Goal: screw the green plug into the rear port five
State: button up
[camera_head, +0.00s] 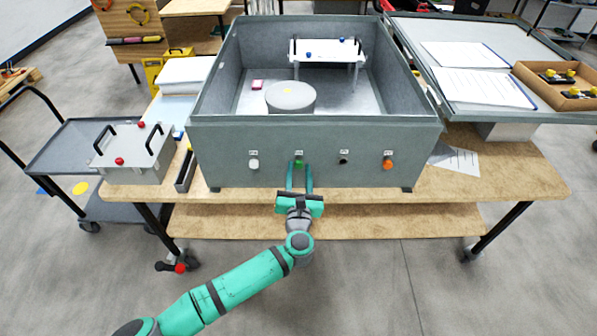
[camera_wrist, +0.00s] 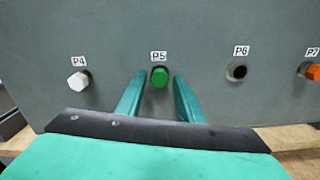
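The green plug (camera_wrist: 160,77) sits at the port labelled P5 on the grey wall of the analyser box (camera_head: 225,150). It also shows in the head view (camera_head: 298,164), between my fingertips. My gripper (camera_wrist: 160,82) reaches toward the wall with one teal finger on each side of the plug. A narrow gap shows between each finger and the plug, so the gripper looks open around it. How deep the plug sits in the port cannot be told.
A white plug (camera_wrist: 78,82) sits at P4, left of the green one. P6 (camera_wrist: 237,72) is an empty dark hole to the right. An orange plug (camera_head: 388,163) sits at P7. The wooden table edge (camera_head: 470,190) runs below the box.

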jog(key=n, duration=0.5)
jog(key=shift+f, duration=0.1)
jog(key=n, duration=0.3)
jog(key=shift+d, duration=0.1)
grip_shut()
jog(key=m, duration=1.2)
jog(key=shift+w+r+m, duration=0.1)
jog(key=shift+r+m, duration=0.1)
jog(key=shift+m, duration=0.1)
jog(key=m, duration=0.6)
jog(key=shift+r, duration=0.1)
jog(key=m, duration=0.5)
jog(key=shift+a, duration=0.2)
